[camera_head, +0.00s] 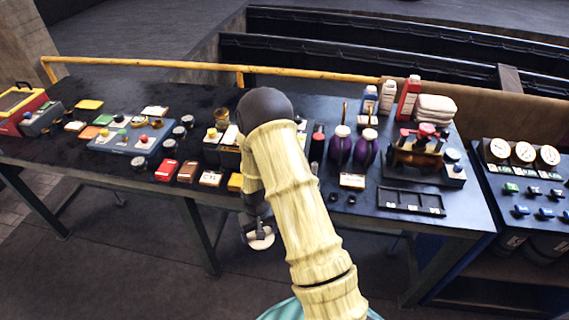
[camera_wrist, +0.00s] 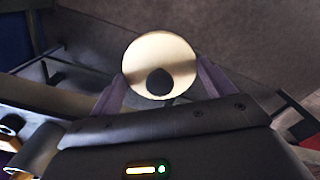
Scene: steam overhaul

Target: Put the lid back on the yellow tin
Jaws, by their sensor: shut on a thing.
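My gripper (camera_wrist: 160,78) is shut on a round cream lid (camera_wrist: 150,50) with a dark knob, one finger on each side of it. In the head view, my gripper (camera_head: 256,229) hangs low in front of the table's front edge, and the lid (camera_head: 262,241) shows beneath it, off the table. A small yellowish cylinder (camera_head: 222,117) stands on the table left of my arm; it may be the yellow tin, but it is too small to tell. A yellow block-like thing (camera_head: 235,182) lies near the front edge. My arm hides part of the table's middle.
The dark table (camera_head: 335,225) is crowded: a blue case (camera_head: 140,140), two purple bottles (camera_head: 340,148), a red bottle (camera_head: 408,98), a brass-and-red device (camera_head: 416,150) and a black tray (camera_head: 410,202). A yellow rail (camera_head: 160,64) runs behind. The floor in front is clear.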

